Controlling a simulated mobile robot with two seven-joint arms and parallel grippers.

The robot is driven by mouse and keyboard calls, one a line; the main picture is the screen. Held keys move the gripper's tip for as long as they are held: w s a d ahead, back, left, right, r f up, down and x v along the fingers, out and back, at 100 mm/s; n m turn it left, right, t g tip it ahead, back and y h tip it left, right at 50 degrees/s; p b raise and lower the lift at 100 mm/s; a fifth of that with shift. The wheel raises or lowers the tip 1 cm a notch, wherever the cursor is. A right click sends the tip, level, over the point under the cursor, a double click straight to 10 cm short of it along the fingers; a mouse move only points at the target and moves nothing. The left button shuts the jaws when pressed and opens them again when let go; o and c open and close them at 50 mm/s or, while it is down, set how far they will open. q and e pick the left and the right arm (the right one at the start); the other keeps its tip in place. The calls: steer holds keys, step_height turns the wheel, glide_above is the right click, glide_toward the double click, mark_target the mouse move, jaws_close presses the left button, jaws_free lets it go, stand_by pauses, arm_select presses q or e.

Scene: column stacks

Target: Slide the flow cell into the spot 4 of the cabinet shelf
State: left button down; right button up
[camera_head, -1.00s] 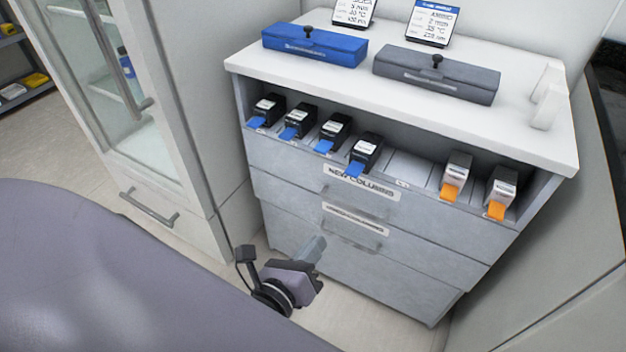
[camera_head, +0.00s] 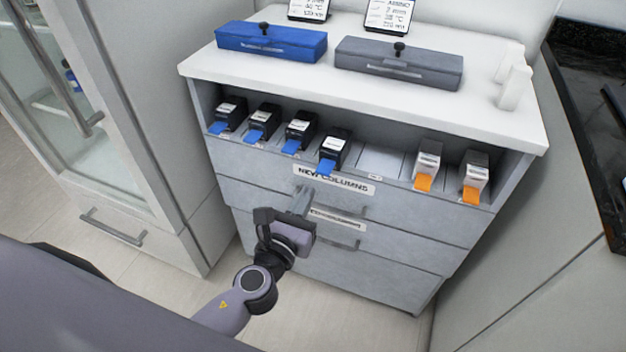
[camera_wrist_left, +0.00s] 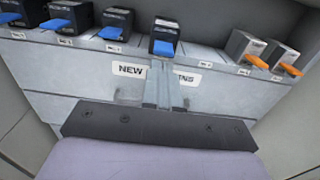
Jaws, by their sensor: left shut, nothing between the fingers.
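Several black flow cells with blue tabs stand in a row in the cabinet's open shelf (camera_head: 380,160). The rightmost black flow cell (camera_head: 334,148), fourth from the left, looks set a little further forward than the others, with its blue tab at the shelf's front edge. It also shows in the left wrist view (camera_wrist_left: 166,30). My left gripper (camera_head: 300,194) is shut and empty, in front of the upper drawer and below that flow cell. In the left wrist view, its shut fingers (camera_wrist_left: 158,75) cover part of the "NEW COLUMNS" label. My right gripper is out of view.
A blue box (camera_head: 270,43) and a grey box (camera_head: 398,64) lie on the cabinet top. Drawer handles stick out below the shelf. A glass-door cabinet stands at left.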

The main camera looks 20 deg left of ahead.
mark_target(319, 173)
arm_select(q)
steer(key=w, duration=0.4)
steer(key=shift+w+d, duration=0.1)
steer(key=shift+w, duration=0.25)
steer(key=shift+w, duration=1.35)
steer(key=shift+s, duration=0.1)
